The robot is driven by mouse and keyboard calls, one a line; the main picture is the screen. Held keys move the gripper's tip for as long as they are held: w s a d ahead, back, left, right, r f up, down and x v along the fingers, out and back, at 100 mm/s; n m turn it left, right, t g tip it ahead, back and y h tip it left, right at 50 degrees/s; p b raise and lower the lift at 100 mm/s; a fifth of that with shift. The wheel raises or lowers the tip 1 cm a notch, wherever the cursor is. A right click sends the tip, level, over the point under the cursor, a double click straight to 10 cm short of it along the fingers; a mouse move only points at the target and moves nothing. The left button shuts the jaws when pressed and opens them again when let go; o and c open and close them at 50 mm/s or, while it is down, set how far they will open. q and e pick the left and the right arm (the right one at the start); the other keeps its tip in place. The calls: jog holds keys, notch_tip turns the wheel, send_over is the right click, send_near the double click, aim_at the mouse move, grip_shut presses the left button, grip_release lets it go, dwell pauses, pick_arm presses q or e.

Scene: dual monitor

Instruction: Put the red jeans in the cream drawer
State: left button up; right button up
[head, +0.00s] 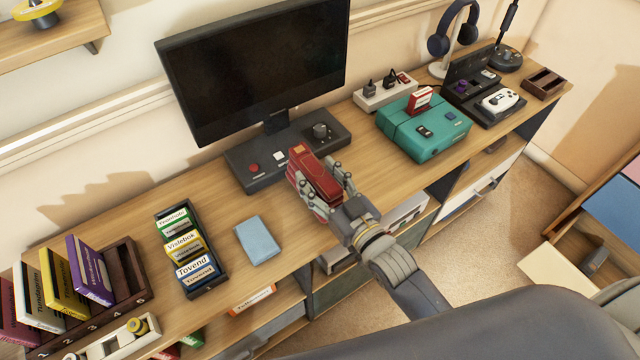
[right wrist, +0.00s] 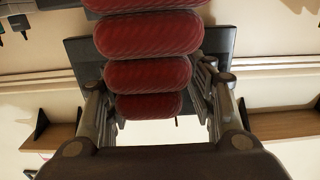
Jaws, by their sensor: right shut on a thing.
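My right gripper (head: 322,188) is shut on the folded red jeans (head: 318,178) and holds them above the desk, in front of the monitor. In the right wrist view the jeans (right wrist: 150,75) show as stacked red folds between the fingers (right wrist: 155,100). A cream drawer (head: 556,274) shows at the lower right, low beside the floor; it looks pulled out, with a dark grey item (head: 595,261) in or next to it. The right gripper is well to the left of it. My left gripper is not in view.
The desk (head: 380,170) holds a monitor (head: 255,70), a dark control panel (head: 285,155), a teal console (head: 423,128), a blue book (head: 258,239) and a cartridge rack (head: 190,250). A dark grey rounded shape (head: 480,325) fills the lower right. Bare floor (head: 500,230) lies between desk and drawer.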

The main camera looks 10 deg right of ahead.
jog(key=shift+f, duration=1.25)
jog(key=shift+f, duration=0.15)
jog(key=o, duration=1.4)
